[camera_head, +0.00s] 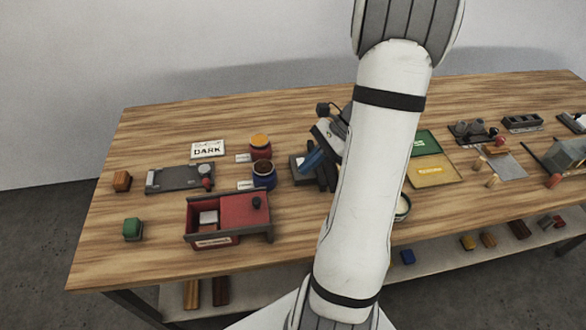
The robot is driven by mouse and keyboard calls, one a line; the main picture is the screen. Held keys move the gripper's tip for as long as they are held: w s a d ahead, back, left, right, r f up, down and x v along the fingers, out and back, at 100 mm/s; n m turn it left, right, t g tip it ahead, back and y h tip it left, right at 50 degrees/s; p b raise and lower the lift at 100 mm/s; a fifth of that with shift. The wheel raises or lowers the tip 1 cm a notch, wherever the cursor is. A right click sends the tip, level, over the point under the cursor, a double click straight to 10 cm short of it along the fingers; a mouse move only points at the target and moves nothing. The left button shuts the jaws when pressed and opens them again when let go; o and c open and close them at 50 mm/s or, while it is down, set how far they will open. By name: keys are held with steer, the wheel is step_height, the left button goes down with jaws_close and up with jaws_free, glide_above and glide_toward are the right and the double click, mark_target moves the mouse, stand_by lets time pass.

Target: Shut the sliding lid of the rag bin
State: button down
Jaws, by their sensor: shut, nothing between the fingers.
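The rag bin (212,241) is a dark red box with a pale label on its front, standing on the left part of the wooden table. Its red sliding lid (235,208) with a black knob (256,202) sits toward the right. The left part of the bin is uncovered, and a pale rag (208,217) shows inside. My gripper (311,162) is right of and behind the bin, apart from the lid, partly hidden by my arm. Its blue fingertips are shut and empty.
Two jars, one orange-topped (260,144) and one blue (264,175), stand behind the bin. A grey plate (174,179) lies behind left. A green block (132,228) is left of it. A dark stand (301,172) is near my gripper. Bare wood lies in front of the bin.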

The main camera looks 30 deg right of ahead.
steer(key=w+a+f+p, duration=0.1)
steer(key=a+f+p, duration=0.1)
steer(key=a+f, duration=0.4)
steer(key=shift+w+a, duration=0.15)
steer(key=shift+a, duration=1.9)
